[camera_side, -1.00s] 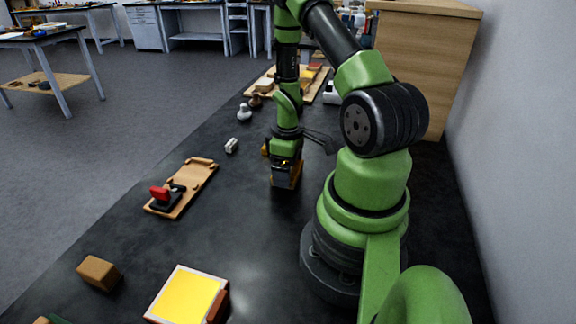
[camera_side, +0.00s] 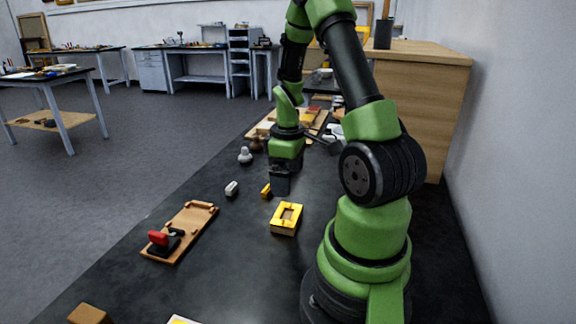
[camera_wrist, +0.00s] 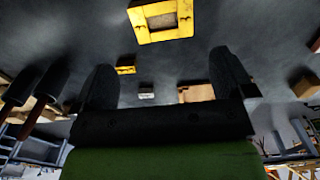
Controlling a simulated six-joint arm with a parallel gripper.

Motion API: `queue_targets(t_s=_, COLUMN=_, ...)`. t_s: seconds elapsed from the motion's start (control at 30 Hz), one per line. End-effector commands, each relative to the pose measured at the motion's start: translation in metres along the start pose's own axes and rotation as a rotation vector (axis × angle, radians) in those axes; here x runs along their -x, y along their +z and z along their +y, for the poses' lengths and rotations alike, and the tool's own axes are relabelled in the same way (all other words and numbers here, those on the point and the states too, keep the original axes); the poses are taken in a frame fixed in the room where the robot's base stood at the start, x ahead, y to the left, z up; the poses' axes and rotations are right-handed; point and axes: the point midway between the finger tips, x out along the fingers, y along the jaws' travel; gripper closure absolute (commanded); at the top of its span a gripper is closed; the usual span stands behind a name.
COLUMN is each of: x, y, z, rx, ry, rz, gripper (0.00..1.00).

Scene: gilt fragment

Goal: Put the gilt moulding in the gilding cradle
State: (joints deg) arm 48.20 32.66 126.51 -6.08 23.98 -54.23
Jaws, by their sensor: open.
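A gold square block (camera_side: 286,218) with a recessed brown centre lies on the dark bench, below my gripper in the side view. It also shows at the top of the wrist view (camera_wrist: 160,20). A small gold bar (camera_side: 266,190) lies beside it, and it shows in the wrist view too (camera_wrist: 126,70). I cannot tell which of these is the gilt moulding. A wooden board (camera_side: 196,219) with end stops and a red-handled clamp (camera_side: 163,240) lies to the left; it may be the gilding cradle. My gripper (camera_side: 280,186) is open and empty above the bench.
A small white piece (camera_side: 231,188) lies left of the gold bar. A grey-white knob-shaped item (camera_side: 245,155) stands farther back. A wooden block (camera_side: 89,314) is at the front left. A wooden cabinet (camera_side: 425,110) stands at the back right. The bench between board and gold block is clear.

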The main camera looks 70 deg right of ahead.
Motion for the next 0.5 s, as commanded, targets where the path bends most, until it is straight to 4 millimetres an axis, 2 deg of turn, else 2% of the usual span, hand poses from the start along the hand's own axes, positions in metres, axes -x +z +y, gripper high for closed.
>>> queue_targets(t_s=0.27, x=0.029, y=-0.005, z=-0.004, rx=-0.006, ry=0.012, rz=0.014, gripper=0.0)
queue_targets(t_s=0.37, x=0.052, y=-0.017, z=-0.018, rx=-0.032, ry=0.039, rz=0.06, gripper=0.0)
queue_targets(t_s=0.5, x=0.101, y=-0.035, z=-0.062, rx=-0.105, ry=0.067, rz=0.187, gripper=0.0)
